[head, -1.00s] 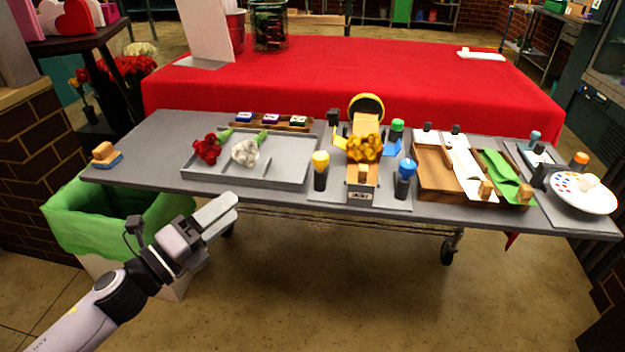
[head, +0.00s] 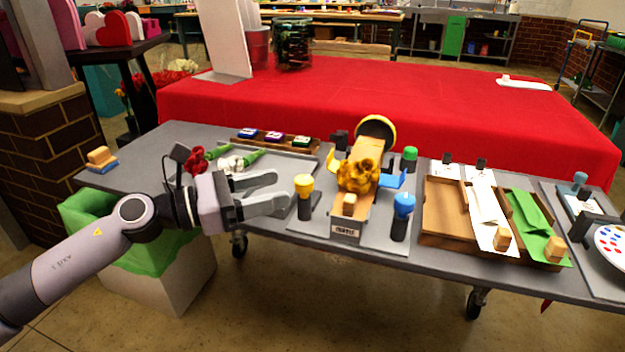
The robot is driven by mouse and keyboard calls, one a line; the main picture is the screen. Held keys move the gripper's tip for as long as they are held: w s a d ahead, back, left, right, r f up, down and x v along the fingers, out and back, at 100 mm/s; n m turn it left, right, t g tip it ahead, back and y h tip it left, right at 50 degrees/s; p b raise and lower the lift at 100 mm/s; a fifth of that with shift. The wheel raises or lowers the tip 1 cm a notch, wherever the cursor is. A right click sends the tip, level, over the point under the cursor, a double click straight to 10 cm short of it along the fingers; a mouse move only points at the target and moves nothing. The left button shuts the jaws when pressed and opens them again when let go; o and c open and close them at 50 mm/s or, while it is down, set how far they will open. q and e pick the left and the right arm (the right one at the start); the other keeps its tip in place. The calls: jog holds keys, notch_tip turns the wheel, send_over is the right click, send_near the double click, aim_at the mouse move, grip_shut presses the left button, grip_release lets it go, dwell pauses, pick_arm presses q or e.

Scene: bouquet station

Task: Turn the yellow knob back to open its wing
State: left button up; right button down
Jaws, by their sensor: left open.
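The yellow knob (head: 304,184) sits on a dark upright post at the left of the bouquet station (head: 347,231). A yellow flap (head: 333,161), which looks like the yellow wing, shows at the left side of the station, partly hidden by yellow flowers (head: 357,175); I cannot tell how far it is open. My left gripper (head: 283,190) is open and empty. Its fingertips point right, just left of the yellow knob in the picture; I see no contact. My right gripper is not in view.
A blue knob (head: 403,204) and a green knob (head: 409,155) stand right of the flowers, near a blue wing (head: 392,180). A grey tray (head: 285,166) with red and white flowers lies behind my left gripper. Wooden trays (head: 444,210) stand at the right.

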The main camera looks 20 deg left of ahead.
aim_at(304, 179)
pick_arm(q)
jog(key=shift+w+d+r, duration=0.2)
jog(key=shift+w+d, duration=0.1)
jog(key=shift+d, duration=0.05)
jog(key=p+x, duration=0.1)
jog(key=x, duration=0.3)
jog(key=shift+w+d+p, duration=0.1)
jog(key=shift+d+p, duration=0.1)
jog(key=shift+p, duration=0.1)
jog(key=shift+w+d+f, duration=0.15)
jog(key=shift+w+d, duration=0.25)
jog(key=shift+d, duration=0.1)
